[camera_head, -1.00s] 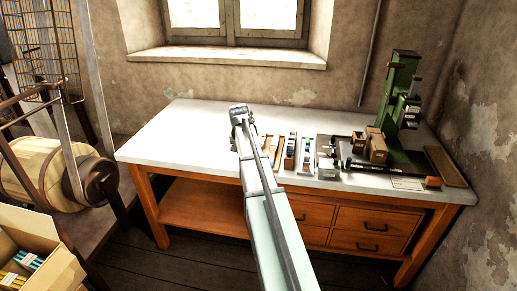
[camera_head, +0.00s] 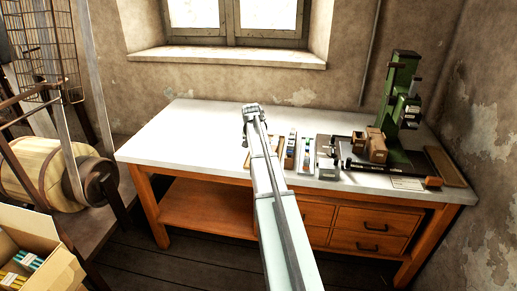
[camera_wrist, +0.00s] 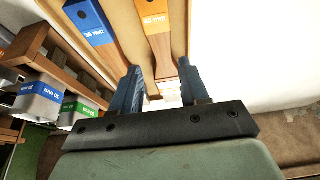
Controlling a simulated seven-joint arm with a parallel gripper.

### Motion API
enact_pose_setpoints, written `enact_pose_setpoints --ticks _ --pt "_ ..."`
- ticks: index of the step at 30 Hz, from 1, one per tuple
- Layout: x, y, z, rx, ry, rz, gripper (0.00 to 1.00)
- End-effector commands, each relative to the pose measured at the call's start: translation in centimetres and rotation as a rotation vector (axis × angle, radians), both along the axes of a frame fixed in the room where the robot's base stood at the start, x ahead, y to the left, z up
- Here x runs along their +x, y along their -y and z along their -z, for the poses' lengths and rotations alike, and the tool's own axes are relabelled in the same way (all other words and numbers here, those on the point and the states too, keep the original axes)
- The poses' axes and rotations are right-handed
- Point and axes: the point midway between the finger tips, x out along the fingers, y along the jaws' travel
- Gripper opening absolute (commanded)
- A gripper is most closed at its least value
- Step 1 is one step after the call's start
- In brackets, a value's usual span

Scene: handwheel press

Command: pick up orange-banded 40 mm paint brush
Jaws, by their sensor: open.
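The orange-banded 40 mm paint brush (camera_wrist: 155,22) lies in a shallow wooden tray (camera_wrist: 180,30) in the wrist view, its brown wooden part pointing down between my fingers. My gripper (camera_wrist: 160,74) is open, with one finger on each side of the orange-banded brush's line in the picture. I see no contact with it. In the head view my arm hides the brushes and the fingers; only the arm's end (camera_head: 252,113) shows over the bench.
Left in the wrist view are grey blocks with blue (camera_wrist: 38,92) and green (camera_wrist: 80,108) labels by a wooden rack. In the head view a green press (camera_head: 400,95) stands right on the white bench (camera_head: 190,125). The bench's left side is clear.

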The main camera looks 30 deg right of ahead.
Motion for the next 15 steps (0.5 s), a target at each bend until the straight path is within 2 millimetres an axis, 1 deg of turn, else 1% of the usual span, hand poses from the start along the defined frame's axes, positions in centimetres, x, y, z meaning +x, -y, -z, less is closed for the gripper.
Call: enact_pose_setpoints --ticks 7,15 --pt "0.3 0.2 1.0 0.001 -0.001 0.0 0.45" --pt "1.3 0.8 4.2 0.001 -0.001 0.0 0.45"
